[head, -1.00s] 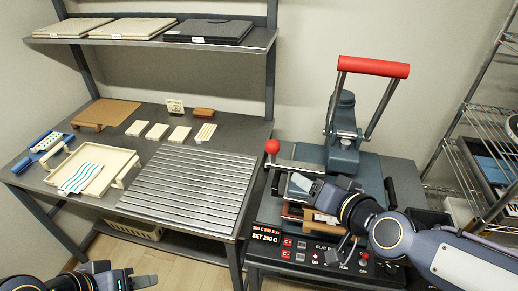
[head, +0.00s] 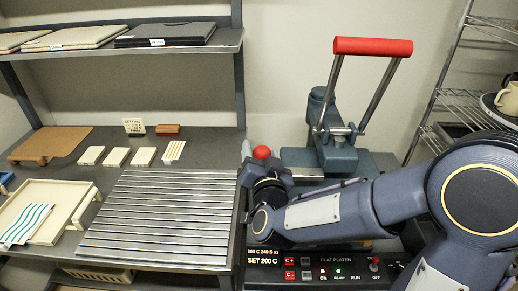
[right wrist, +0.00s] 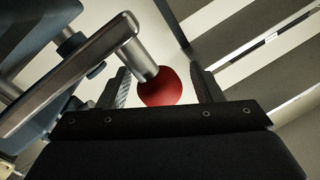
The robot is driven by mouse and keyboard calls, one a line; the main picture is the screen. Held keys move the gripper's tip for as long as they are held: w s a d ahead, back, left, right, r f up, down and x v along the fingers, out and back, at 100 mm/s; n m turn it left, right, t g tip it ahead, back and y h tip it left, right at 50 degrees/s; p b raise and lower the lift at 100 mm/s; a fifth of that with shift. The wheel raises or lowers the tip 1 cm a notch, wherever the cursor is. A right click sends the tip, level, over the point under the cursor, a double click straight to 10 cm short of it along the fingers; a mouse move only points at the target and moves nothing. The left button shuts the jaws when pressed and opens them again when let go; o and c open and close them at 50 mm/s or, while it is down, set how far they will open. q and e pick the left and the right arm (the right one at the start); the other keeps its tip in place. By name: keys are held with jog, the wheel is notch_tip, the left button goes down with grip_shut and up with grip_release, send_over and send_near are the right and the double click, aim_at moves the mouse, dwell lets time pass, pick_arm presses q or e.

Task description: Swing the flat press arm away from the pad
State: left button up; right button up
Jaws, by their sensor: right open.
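The press (head: 330,130) stands on its control base with the red-gripped handle (head: 373,47) raised. A metal swing arm (head: 303,171) reaches left from it and ends in a red ball knob (head: 261,152), which also shows in the right wrist view (right wrist: 160,88). My right gripper (head: 261,159) is at the knob. In the right wrist view its open fingers (right wrist: 162,90) stand on either side of the knob, with gaps visible, so contact is unclear. My right forearm hides the pad and most of the lower press. My left gripper is out of view.
A slatted metal rack (head: 160,215) lies on the table left of the press. A cream tray (head: 50,200) with a striped strip is farther left. A wire shelf (head: 460,105) stands right. The control panel (head: 320,262) is below my forearm.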

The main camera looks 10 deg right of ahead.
jog(key=shift+w+d, duration=0.1)
jog(key=shift+w, duration=0.8)
grip_shut()
